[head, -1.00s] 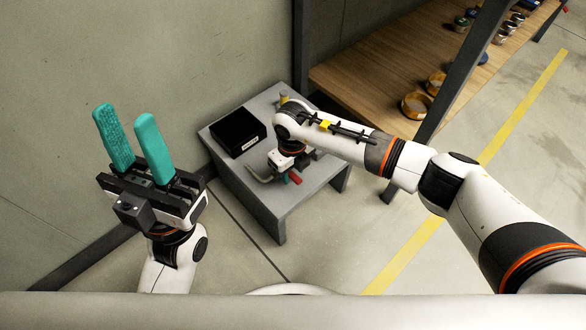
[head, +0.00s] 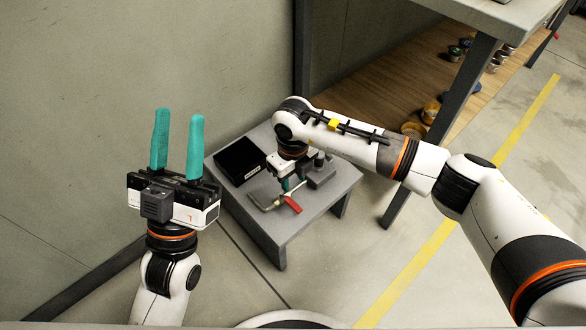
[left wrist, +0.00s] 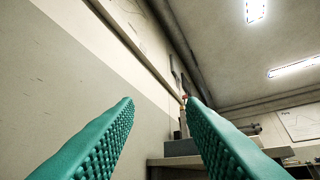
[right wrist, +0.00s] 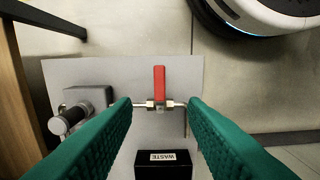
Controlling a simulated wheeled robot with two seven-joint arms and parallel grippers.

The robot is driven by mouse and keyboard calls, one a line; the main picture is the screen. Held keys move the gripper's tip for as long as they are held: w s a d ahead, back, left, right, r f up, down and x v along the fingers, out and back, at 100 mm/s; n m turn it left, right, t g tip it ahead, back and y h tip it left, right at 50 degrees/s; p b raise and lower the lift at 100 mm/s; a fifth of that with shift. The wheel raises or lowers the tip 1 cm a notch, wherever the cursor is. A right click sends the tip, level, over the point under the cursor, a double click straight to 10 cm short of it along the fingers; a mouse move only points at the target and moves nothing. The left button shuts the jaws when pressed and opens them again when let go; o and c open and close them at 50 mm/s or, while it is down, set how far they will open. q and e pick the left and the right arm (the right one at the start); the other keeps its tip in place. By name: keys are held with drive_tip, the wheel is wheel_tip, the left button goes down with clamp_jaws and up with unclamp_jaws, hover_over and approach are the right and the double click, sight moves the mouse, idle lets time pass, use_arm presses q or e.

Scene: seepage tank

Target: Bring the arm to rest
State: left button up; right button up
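My left gripper (head: 177,145) is raised at the left of the head view, its teal fingers pointing up, apart and empty. Its fingers also show apart in the left wrist view (left wrist: 160,120). My right gripper (head: 291,185) points down over the small grey table (head: 275,232). In the right wrist view its fingers (right wrist: 160,120) are spread with nothing gripped. A valve with a red lever (right wrist: 159,85) and brass fittings lies between and beyond the fingertips; the red lever also shows in the head view (head: 292,204).
A black box labelled WASTE (head: 239,160) stands on the small table, with a grey block fitting (right wrist: 88,100) near it. A wooden shelf (head: 370,100) with cans and rings is behind my right arm. A wall borders the left.

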use_arm(q)
drive_tip(key=shift+w+d+f+g, duration=0.1)
drive_tip(key=shift+w+f+g, duration=0.5)
drive_tip(key=shift+w+g, duration=0.15)
use_arm(e)
drive_tip(key=shift+r, duration=0.7)
use_arm(q)
drive_tip(key=shift+y, duration=0.4)
